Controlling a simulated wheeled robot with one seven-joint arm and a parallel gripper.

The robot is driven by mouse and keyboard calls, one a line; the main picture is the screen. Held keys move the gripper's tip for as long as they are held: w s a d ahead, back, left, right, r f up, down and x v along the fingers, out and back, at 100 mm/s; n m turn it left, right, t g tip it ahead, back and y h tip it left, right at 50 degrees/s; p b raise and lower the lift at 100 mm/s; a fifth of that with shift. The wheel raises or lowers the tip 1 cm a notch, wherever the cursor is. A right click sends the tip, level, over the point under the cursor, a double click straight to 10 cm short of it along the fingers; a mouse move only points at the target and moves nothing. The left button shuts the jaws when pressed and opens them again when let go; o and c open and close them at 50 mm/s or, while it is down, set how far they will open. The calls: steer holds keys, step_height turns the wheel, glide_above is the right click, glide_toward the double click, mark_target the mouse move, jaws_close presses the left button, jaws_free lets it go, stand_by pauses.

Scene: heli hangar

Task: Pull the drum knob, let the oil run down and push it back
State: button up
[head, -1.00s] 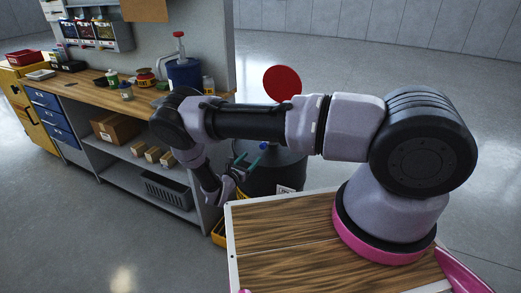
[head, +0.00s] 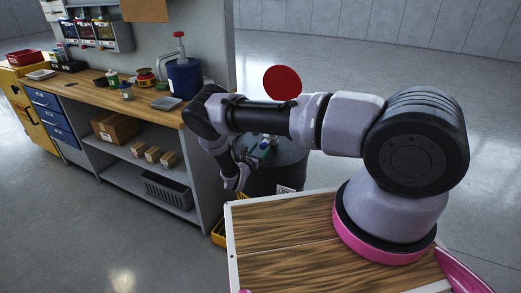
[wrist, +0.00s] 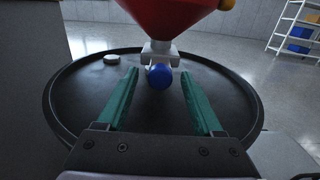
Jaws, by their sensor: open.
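The black drum (head: 285,168) stands beside the workbench, partly hidden by my arm. In the wrist view its dark round top (wrist: 85,100) fills the middle. The blue round knob (wrist: 160,76) sits on a white fitting (wrist: 160,52) below a red funnel (wrist: 172,15). My gripper (wrist: 160,82) is open, its two green fingers on either side of the knob with gaps at both sides. The knob looks level with the fingertips, and I see no contact. The funnel's red disc (head: 282,83) shows above my arm in the head view.
The workbench (head: 145,108) at left holds bottles, cans and a blue container with a red-topped pump (head: 184,75). A yellow tray (head: 219,234) lies at the drum's foot. A white cap (wrist: 112,59) sits on the drum top. Open floor lies behind.

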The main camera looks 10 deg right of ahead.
jaws_close()
stand_by(1.4)
